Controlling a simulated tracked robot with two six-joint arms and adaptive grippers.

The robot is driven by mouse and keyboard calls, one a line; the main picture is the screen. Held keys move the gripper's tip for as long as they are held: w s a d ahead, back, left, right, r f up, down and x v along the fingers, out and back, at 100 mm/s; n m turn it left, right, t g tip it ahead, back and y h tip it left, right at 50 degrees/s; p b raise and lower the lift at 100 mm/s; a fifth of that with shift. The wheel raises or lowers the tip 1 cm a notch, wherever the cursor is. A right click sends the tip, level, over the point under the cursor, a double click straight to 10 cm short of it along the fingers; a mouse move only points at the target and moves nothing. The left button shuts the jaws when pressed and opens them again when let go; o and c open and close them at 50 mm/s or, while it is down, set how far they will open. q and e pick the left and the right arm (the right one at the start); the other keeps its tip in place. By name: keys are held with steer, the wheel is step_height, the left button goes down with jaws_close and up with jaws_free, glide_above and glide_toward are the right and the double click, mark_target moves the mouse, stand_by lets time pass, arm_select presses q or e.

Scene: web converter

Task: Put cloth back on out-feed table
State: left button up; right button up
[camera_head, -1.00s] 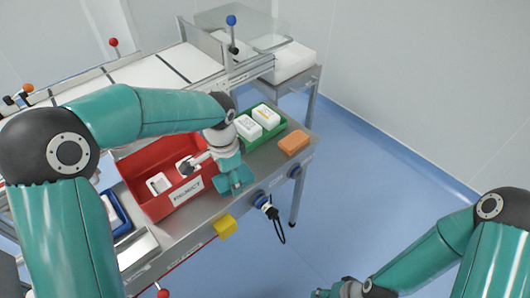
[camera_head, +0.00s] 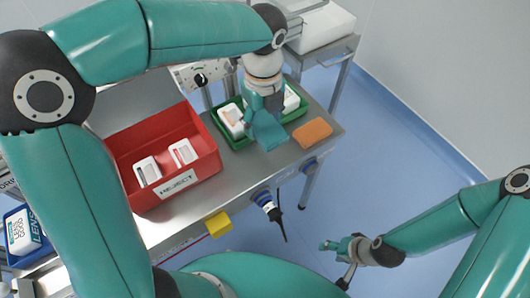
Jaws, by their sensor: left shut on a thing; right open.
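The teal cloth (camera_head: 268,134) hangs below my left gripper (camera_head: 264,104), which is shut on its upper part. The cloth appears in front of the green tray (camera_head: 240,144) and left of the orange block, over the grey metal table (camera_head: 240,172). I cannot tell whether its lower edge touches the table. My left wrist and gripper hide part of the tray. My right gripper (camera_head: 340,262) is open and empty, low in the view, over the blue floor.
The red REJECT bin (camera_head: 207,130) holds two white packs. White packs (camera_head: 231,118) lie in the green tray. An orange block (camera_head: 312,133) sits at the table's right end. A yellow box (camera_head: 218,224) and a black cable (camera_head: 276,216) are at the front edge. A blue bin (camera_head: 30,258) is lower left.

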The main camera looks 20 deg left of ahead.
mark_target(263, 159)
arm_select(q)
step_height(263, 159, down, 14)
steer(key=shift+b, duration=1.05)
steer(key=o, duration=1.6)
steer(key=shift+c, duration=0.2)
steer(key=shift+r, duration=0.1)
step_height(263, 159, up, 12)
steer(key=shift+p, duration=1.05)
